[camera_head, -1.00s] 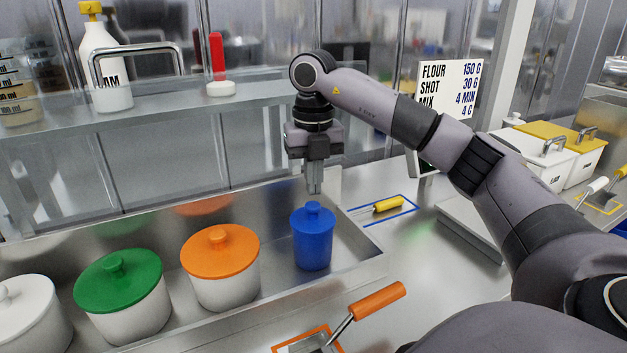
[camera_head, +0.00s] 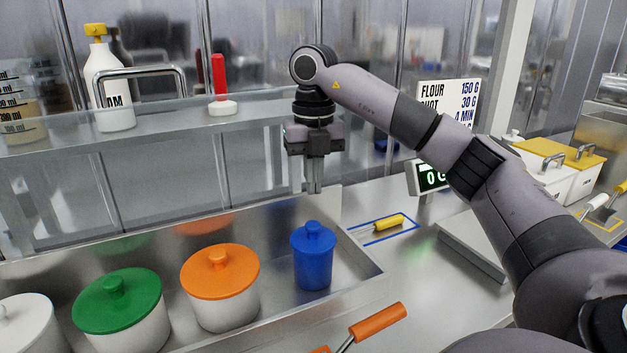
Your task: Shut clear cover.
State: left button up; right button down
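My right gripper (camera_head: 314,190) points straight down above the back of the metal tray (camera_head: 362,281), behind and above the blue lidded pot (camera_head: 312,262). Its two fingers look closed together, with nothing visible between them. The fingertips are apart from the blue pot. A see-through panel (camera_head: 200,172) stands behind the tray below the shelf; I cannot tell whether it is the clear cover, or where its edges lie. My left gripper is out of view.
The tray also holds an orange-lidded pot (camera_head: 220,272), a green-lidded pot (camera_head: 118,300) and a white pot (camera_head: 22,325). A shelf above carries a bottle (camera_head: 108,85) and a red-handled tool (camera_head: 221,88). A scale display (camera_head: 431,178) stands right, partly behind my arm.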

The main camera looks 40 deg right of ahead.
aim_at(98, 80)
jog(key=k, duration=1)
